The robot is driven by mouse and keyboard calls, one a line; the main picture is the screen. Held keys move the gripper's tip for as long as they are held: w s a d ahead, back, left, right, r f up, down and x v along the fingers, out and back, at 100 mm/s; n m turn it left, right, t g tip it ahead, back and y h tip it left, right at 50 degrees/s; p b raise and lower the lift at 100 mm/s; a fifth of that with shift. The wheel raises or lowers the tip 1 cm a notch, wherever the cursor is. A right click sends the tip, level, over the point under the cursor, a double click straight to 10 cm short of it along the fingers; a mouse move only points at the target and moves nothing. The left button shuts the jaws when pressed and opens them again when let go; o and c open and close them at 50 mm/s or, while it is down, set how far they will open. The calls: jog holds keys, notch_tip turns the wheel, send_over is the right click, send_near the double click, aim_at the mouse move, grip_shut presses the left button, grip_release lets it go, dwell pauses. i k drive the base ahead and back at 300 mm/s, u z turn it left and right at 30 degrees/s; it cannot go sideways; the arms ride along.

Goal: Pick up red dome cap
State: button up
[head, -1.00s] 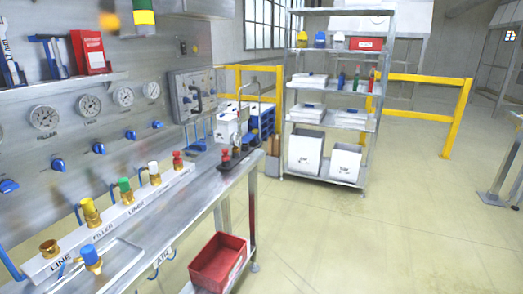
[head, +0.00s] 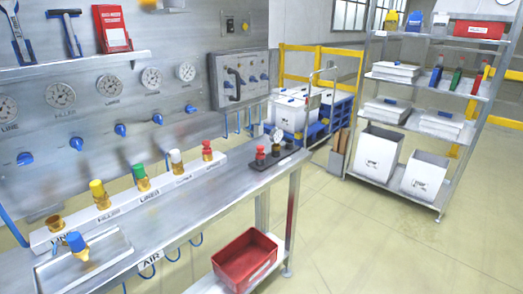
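Two small red capped pieces are in the head view. One red cap (head: 207,147) tops the fitting at the far right end of the white labelled strip on the steel bench. Another red piece (head: 260,154) stands on a dark base near the bench's right end, beside a small gauge. Both look upright, but they are too small to tell which is the dome cap. My gripper is not in view.
The white strip (head: 150,197) also holds white, green and yellow capped fittings. A red bin (head: 243,262) sits low under the bench. A shelving rack (head: 440,205) stands at right; the floor between is clear.

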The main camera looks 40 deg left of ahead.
aim_at(260, 148)
jog(key=u, duration=0.35)
jog(key=i, duration=0.95)
jog(key=u, duration=1.05)
jog(key=i, duration=0.65)
jog(key=u, duration=0.3)
jog(key=k, duration=0.9)
jog(key=u, duration=0.2)
jog(key=i, duration=0.9)
jog(key=z, duration=0.15)
